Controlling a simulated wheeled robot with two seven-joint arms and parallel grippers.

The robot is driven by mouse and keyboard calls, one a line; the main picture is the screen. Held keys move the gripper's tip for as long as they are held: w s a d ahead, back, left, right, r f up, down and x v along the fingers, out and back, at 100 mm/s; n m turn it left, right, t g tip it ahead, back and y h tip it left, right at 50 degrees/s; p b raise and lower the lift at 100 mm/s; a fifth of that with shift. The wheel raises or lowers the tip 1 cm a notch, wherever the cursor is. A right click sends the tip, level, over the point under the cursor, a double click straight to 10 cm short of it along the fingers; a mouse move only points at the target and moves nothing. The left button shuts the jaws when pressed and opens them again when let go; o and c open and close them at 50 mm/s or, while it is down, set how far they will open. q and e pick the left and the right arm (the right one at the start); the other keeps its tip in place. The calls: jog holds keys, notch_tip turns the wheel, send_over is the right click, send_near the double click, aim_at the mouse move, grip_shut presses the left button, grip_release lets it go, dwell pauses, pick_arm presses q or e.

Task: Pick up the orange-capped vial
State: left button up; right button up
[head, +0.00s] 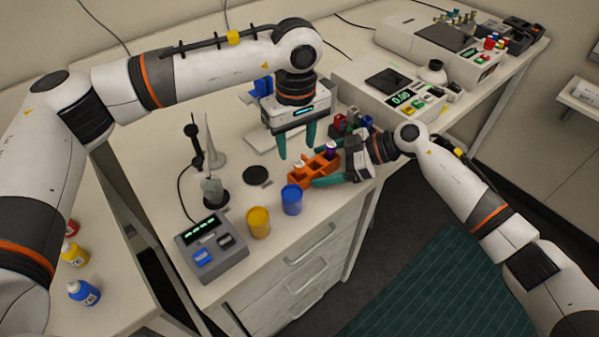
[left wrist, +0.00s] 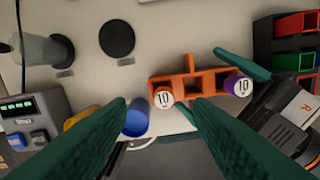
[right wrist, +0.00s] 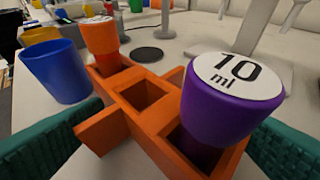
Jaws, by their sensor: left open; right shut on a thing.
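The orange-capped vial (right wrist: 98,38) stands upright in an end slot of the orange rack (right wrist: 142,93); its white top reads 10 in the left wrist view (left wrist: 163,98). A purple-capped vial (right wrist: 232,95) stands in the opposite end slot, nearest my right gripper. The middle slot between them is empty. My right gripper (head: 332,172) is shut on the rack, with one finger along each side. My left gripper (head: 297,146) is open and empty, pointing down above the rack. In its wrist view the orange-capped vial shows between and beyond its fingertips.
A blue cup (head: 292,200) and a yellow cup (head: 258,222) stand near the table's front edge, left of the rack. A grey device with a display (head: 212,248) is further left. A black disc (head: 255,176) lies behind the cups. Coloured bins (head: 345,122) stand behind the right gripper.

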aim_at(299, 164)
pick_arm(q)
jog(key=f, duration=0.6)
jog(key=shift+d+f, duration=0.3)
grip_shut()
notch_tip(299, 164, up, 10)
jog(key=shift+r, duration=0.1)
pick_arm(e)
jog(key=o, duration=0.7)
